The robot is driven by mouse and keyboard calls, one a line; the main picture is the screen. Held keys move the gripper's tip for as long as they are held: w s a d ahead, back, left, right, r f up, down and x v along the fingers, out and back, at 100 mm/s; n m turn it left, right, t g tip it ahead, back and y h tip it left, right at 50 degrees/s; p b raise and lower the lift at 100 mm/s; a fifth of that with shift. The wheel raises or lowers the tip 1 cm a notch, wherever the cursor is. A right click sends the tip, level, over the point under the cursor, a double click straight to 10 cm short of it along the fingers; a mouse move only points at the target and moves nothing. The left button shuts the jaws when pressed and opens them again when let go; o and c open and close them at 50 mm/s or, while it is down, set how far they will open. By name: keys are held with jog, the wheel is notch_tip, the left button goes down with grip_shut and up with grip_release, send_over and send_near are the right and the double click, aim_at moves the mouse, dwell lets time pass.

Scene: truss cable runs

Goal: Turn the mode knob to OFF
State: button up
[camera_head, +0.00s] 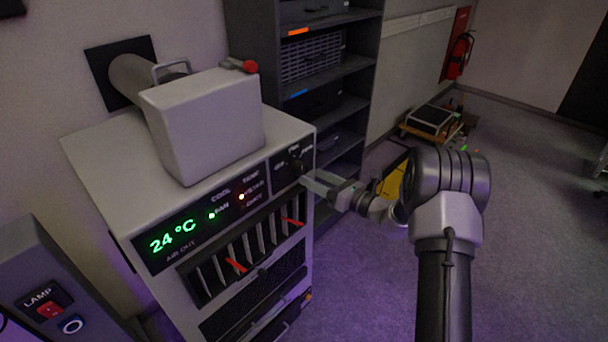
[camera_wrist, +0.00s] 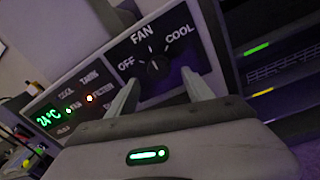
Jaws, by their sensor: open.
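The mode knob (camera_head: 296,165) is a small dark knob at the upper right of the grey air unit's front. In the wrist view the knob (camera_wrist: 154,68) sits on a black plate with OFF at its left, FAN above and COOL at its upper right. Its pointer seems to face up toward FAN, but it is dark and hard to read. My gripper (camera_head: 316,181) is in front of the knob at its right. In the wrist view my gripper (camera_wrist: 160,88) is open, its two fingers apart below and to either side of the knob, with no clear contact.
The air unit's display (camera_head: 173,239) reads 24 °C, with a green and a red light beside it. A vent with red tabs (camera_head: 236,265) is below. A dark shelf rack (camera_head: 262,75) stands behind, close to the right. A lamp switch box (camera_head: 50,305) is at lower left.

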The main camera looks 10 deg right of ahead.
aim_at(302, 171)
jog(key=shift+x, duration=2.25)
grip_shut()
jog(key=shift+b, duration=0.4)
jog(key=n+b, duration=0.2)
jog(key=n, duration=0.1)
jog(key=shift+f, duration=0.15)
jog(key=n+b, duration=0.3)
jog(key=shift+h+b, duration=0.3)
jog(key=shift+b, duration=0.1)
jog(key=n+b, duration=0.3)
jog(key=shift+n+b, duration=0.3)
jog(key=shift+b, duration=0.1)
jog(key=shift+d+r, duration=0.1)
jog(key=shift+r, duration=0.15)
